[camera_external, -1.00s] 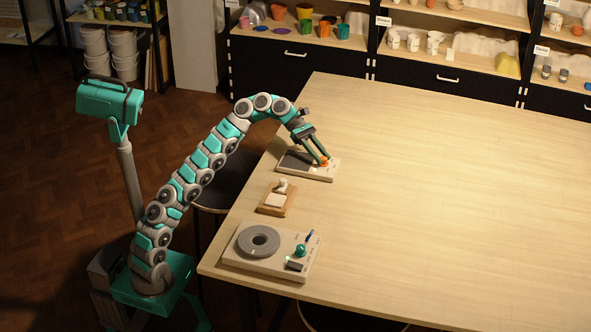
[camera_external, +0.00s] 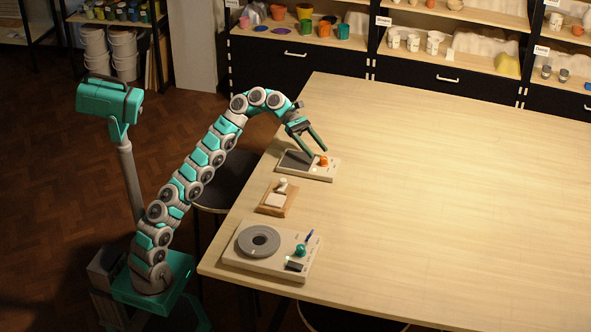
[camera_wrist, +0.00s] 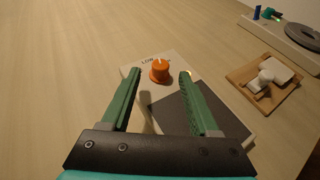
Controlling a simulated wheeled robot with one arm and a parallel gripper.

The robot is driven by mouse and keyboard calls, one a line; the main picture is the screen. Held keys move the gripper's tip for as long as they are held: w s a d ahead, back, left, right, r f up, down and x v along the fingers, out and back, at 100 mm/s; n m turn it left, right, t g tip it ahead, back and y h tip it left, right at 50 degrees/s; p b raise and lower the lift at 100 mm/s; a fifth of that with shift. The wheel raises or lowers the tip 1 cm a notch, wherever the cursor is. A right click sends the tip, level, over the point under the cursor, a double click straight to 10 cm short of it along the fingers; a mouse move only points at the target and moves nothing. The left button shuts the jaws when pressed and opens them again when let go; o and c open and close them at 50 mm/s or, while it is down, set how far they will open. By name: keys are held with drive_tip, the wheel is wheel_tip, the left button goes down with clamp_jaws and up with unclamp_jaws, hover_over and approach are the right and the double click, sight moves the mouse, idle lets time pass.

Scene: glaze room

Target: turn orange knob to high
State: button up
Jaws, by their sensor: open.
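The orange knob (camera_external: 323,160) stands on a pale panel with a dark grey plate (camera_external: 296,161), near the far left part of the table. In the wrist view the knob (camera_wrist: 159,73) has a white mark on top that points roughly toward the panel's far edge. Lettering starting "LO" is printed beyond it; the rest is hard to read. My gripper (camera_external: 317,152) is open and empty, just above the panel. In the wrist view its green fingers (camera_wrist: 160,82) are spread wide, one to each side of the knob, with a gap on both sides.
A wooden block with a white lever (camera_external: 276,200) sits nearer the camera, also in the wrist view (camera_wrist: 266,78). Beyond it is a pale device with a grey ring (camera_external: 258,241) and a teal knob (camera_external: 300,250). The table's right side (camera_external: 450,200) is clear.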

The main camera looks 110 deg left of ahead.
drive_tip(key=p+v, duration=0.1)
drive_tip(key=v, duration=0.2)
drive_tip(key=shift+s+a+r, duration=0.15)
drive_tip(key=shift+s+r, duration=0.1)
drive_tip(key=shift+r, duration=0.05)
drive_tip(key=shift+s+a, duration=0.2)
drive_tip(key=shift+s, duration=0.15)
